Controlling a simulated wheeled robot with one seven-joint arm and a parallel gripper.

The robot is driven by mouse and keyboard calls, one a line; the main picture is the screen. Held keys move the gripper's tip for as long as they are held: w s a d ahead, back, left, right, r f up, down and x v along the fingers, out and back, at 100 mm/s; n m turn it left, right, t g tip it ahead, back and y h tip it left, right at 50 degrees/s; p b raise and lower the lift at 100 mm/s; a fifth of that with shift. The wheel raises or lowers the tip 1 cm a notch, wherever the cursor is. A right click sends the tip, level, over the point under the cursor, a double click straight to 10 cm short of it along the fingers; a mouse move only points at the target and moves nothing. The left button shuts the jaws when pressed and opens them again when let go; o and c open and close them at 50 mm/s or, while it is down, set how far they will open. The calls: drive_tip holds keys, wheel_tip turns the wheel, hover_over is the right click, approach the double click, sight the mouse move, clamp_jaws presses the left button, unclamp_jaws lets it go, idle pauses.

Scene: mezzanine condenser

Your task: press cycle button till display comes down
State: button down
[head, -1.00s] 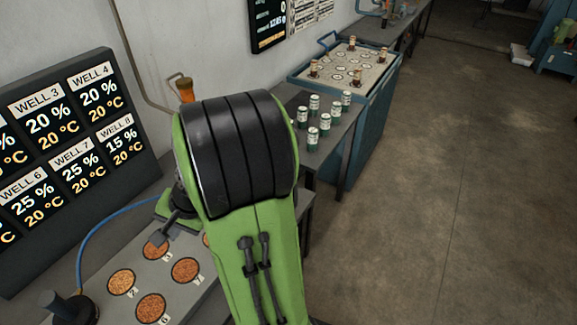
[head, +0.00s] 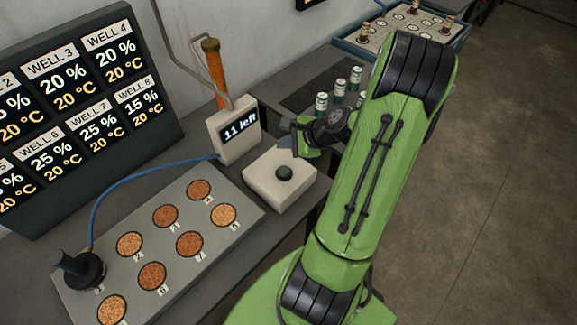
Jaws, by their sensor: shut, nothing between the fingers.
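A small white display (head: 238,132) in the head view reads "11 left". It stands upright at the back of the bench. A white box (head: 262,188) in front of it and to its right carries a round dark green button (head: 284,173), which I take as the cycle button. My gripper (head: 289,143) is shut and empty, just behind and above the button, close to the box's back edge. I cannot tell whether the fingertips touch the box. The button's top is in plain view.
A grey plate (head: 180,265) with several numbered brown wells lies left of the box, with a black knob (head: 80,270) and blue hose. A large well board (head: 75,105) stands behind. Several cans (head: 339,88) stand beyond my arm.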

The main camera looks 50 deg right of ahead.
sight(286, 171)
wheel_tip(286, 171, down, 9)
drive_tip(key=b, duration=0.8)
drive_tip(key=shift+d, duration=0.1)
idle(1.5)
drive_tip(key=shift+f, duration=0.4)
drive_tip(key=shift+f+b, duration=0.55)
drive_tip(key=shift+b, duration=0.1)
idle(0.5)
idle(0.3)
drive_tip(key=shift+r+p, duration=1)
drive_tip(key=shift+r, duration=0.05)
